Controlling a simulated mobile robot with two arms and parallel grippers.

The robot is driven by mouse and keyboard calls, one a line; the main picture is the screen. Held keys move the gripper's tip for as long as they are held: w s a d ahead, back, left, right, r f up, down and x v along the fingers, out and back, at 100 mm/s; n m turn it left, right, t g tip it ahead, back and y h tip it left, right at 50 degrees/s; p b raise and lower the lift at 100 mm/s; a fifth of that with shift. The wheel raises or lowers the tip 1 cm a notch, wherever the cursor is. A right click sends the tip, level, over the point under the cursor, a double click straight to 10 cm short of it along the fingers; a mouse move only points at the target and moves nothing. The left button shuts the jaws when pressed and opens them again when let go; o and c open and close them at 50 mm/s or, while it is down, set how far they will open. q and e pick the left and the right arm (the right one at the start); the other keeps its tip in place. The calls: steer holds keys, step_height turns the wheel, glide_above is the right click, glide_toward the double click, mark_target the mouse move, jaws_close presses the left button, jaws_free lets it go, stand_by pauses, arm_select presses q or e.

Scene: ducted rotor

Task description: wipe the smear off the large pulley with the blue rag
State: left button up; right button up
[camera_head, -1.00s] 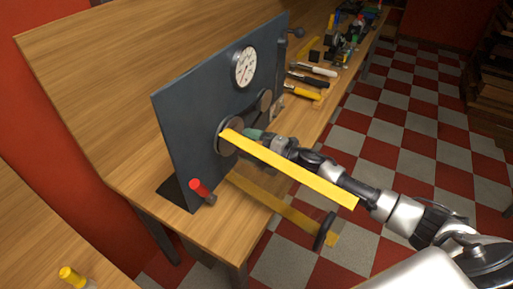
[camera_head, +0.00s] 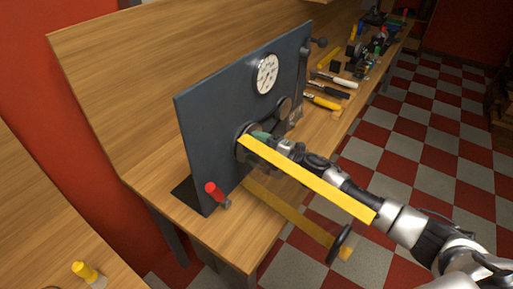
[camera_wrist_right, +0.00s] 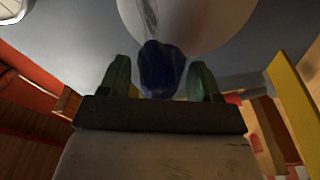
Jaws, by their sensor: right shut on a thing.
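The large pulley (camera_wrist_right: 200,20) is a pale round disc at the top of the right wrist view. A grey streak, the smear (camera_wrist_right: 151,18), runs down its face there. My right gripper (camera_head: 262,138) is at the panel in front of the pulley in the head view. Its green fingers are shut on the bunched blue rag (camera_wrist_right: 160,70), which shows between them just below the streak. The rag's upper end overlaps the pulley's lower face; I cannot tell whether it touches. In the head view the rag is hidden. My left gripper is not in view.
A yellow bar (camera_head: 310,180) sticks out from the panel (camera_head: 205,125) close alongside my right arm; a second bar (camera_head: 290,212) lies lower. A smaller pulley (camera_head: 284,107), gauge (camera_head: 266,74) and red handle (camera_head: 216,194) are nearby. Hammers (camera_head: 322,102) lie behind on the bench.

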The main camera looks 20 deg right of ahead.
mark_target(255, 127)
steer(key=shift+x, duration=0.95)
steer(key=shift+d, duration=0.1)
steer(key=shift+w+d+b, duration=0.65)
steer(key=shift+w+d, duration=0.55)
steer(key=shift+d, duration=0.3)
steer(key=shift+w+d+b, duration=0.6)
steer(key=shift+w+d, duration=0.55)
steer(key=shift+d, duration=0.3)
steer(key=shift+a, duration=0.1)
